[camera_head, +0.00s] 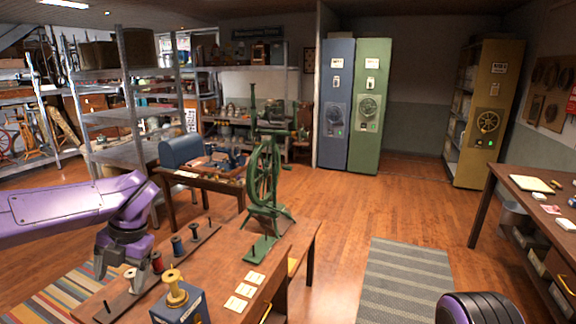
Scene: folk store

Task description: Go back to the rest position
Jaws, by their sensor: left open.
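My left arm, purple and grey, reaches in from the left edge. I see nothing held between the fingers. A rounded purple and black part at the bottom right seems to be mine; my right gripper is not in view.
A green spinning wheel (262,180) stands on the table, with a yellow spool (175,288) on a blue box in front. A sewing machine table (195,182) is behind. A brown counter (545,192) is at the right. The floor around the grey striped rug (405,275) is clear.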

